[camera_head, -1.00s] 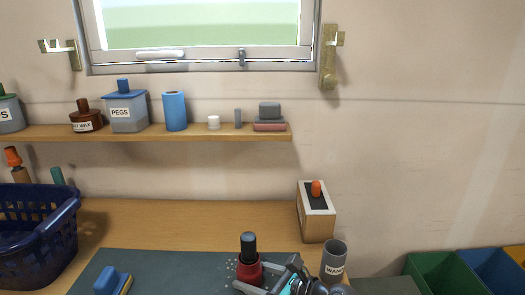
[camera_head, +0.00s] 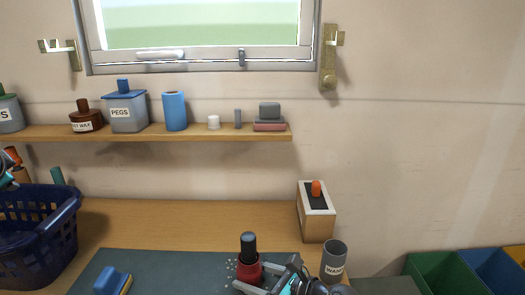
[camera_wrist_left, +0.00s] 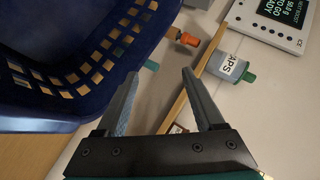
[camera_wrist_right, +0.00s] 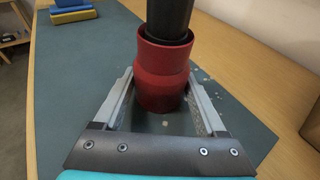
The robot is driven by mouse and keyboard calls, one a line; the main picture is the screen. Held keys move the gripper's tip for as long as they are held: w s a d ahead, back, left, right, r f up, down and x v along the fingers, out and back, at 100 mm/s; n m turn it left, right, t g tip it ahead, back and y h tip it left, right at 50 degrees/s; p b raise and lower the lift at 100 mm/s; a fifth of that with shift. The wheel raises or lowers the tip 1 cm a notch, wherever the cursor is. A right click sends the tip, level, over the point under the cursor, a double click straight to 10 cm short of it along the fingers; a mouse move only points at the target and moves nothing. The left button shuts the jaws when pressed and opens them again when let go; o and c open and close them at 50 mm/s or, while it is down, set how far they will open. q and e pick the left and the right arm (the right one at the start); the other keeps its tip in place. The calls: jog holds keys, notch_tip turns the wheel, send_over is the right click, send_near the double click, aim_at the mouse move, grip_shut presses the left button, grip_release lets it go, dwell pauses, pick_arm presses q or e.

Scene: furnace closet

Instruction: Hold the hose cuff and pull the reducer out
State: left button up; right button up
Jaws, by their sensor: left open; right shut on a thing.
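The red hose cuff (camera_head: 248,272) stands upright on the dark mat, with the black reducer (camera_head: 249,246) sticking up out of its top. In the right wrist view the cuff (camera_wrist_right: 163,80) widens at its rim around the reducer (camera_wrist_right: 169,16). My right gripper (camera_head: 252,282) is shut on the cuff, one finger on each side. My left gripper (camera_wrist_left: 160,73) is open and empty beside the blue basket. Only a bit of the left arm shows at the left edge of the head view.
The blue laundry basket (camera_head: 42,220) stands on the left of the bench. A blue-and-yellow brush or sponge (camera_head: 110,281) lies on the mat (camera_head: 180,270). A grey cup (camera_head: 334,260) and a box with an orange knob (camera_head: 317,212) stand right of the cuff. A shelf (camera_head: 190,132) runs above.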

pick_arm(q)
jog(key=w+d+f+m+h, duration=0.1)
jog(key=w+d+f+h, duration=0.15)
jog(key=d, duration=0.55)
jog(key=w+d+f+h, duration=0.1)
jog(key=w+d+h, duration=0.2)
jog(key=d, duration=0.5)
jog(key=m+g+h, duration=0.6)
jog(key=g, duration=0.1)
send_over(247, 237)
jog(key=a, duration=0.2)
jog(key=f, duration=0.2)
jog(key=s+f, duration=0.1)
jog(key=shift+d, duration=0.25)
jog(key=shift+w+d+f, duration=0.1)
jog(key=shift+f, duration=0.35)
jog(key=shift+x, duration=2.95)
jog(key=shift+c, duration=0.2)
